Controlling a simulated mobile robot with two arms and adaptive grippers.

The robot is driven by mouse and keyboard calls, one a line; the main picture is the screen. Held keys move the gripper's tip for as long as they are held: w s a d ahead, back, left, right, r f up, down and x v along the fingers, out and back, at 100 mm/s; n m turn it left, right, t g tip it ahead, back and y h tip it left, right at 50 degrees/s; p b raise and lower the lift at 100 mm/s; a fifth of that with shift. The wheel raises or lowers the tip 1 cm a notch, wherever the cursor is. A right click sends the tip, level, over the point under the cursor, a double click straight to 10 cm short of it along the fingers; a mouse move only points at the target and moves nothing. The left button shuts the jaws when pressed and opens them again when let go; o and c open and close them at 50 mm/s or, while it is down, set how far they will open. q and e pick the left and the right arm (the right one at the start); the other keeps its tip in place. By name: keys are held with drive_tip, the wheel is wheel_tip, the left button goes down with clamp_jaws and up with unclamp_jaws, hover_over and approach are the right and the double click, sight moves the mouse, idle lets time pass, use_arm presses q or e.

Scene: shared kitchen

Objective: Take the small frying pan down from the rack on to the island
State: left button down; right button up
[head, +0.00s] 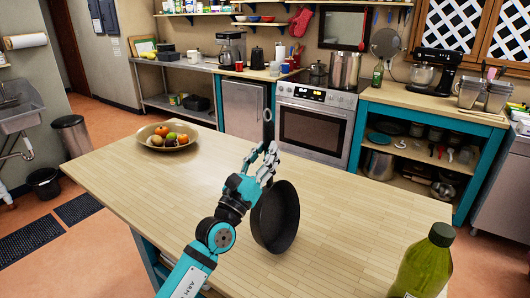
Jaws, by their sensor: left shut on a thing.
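The small frying pan (275,217) is black and shows in the head view at the middle of the island (165,180). It is tilted steeply, nearly on edge, with its open side facing the camera. My left gripper (268,160) is shut on the pan near its upper rim, where the handle is mostly hidden by the fingers. The pan is over the island's wooden top; I cannot tell whether its lower edge touches the surface. My right gripper is not in view.
A bowl of fruit (166,137) stands at the island's far left. A green bottle (425,262) stands at the near right corner. The island top around the pan is clear. A stove (314,133) and counters line the back wall.

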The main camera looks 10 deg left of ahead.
use_arm(q)
drive_tip(key=shift+s+a+f+b, duration=0.1)
drive_tip(key=shift+a+f+b, duration=0.05)
drive_tip(key=shift+f+b, duration=0.65)
drive_tip(key=shift+a+n, duration=0.25)
drive_tip(key=shift+n, duration=0.05)
drive_tip(key=shift+w+a+f+n+y+b, duration=0.4)
drive_tip(key=shift+w+a+f+n+y, duration=1.1)
drive_tip(key=shift+a+n, duration=1.5)
drive_tip(key=shift+w+a+f+n+y+b, duration=0.35)
drive_tip(key=shift+w+a+f+n+y, duration=1.1)
drive_tip(key=shift+a, duration=2.35)
drive_tip(key=shift+w+a+f+n+g+y+b, duration=0.7)
drive_tip(key=shift+a+f+n, duration=1)
drive_tip(key=shift+f, duration=1)
drive_tip(key=shift+w+a+f+n+g+y+b, duration=0.3)
drive_tip(key=shift+a+f+n+y+b, duration=0.45)
drive_tip(key=shift+a+f+n, duration=1.45)
drive_tip(key=shift+w+a+f+n+g+y+b, duration=0.55)
drive_tip(key=shift+f+n, duration=0.9)
drive_tip(key=shift+f, duration=1.75)
drive_tip(key=shift+s+a+y, duration=0.2)
drive_tip(key=shift+a+y, duration=0.05)
drive_tip(key=shift+y, duration=0.1)
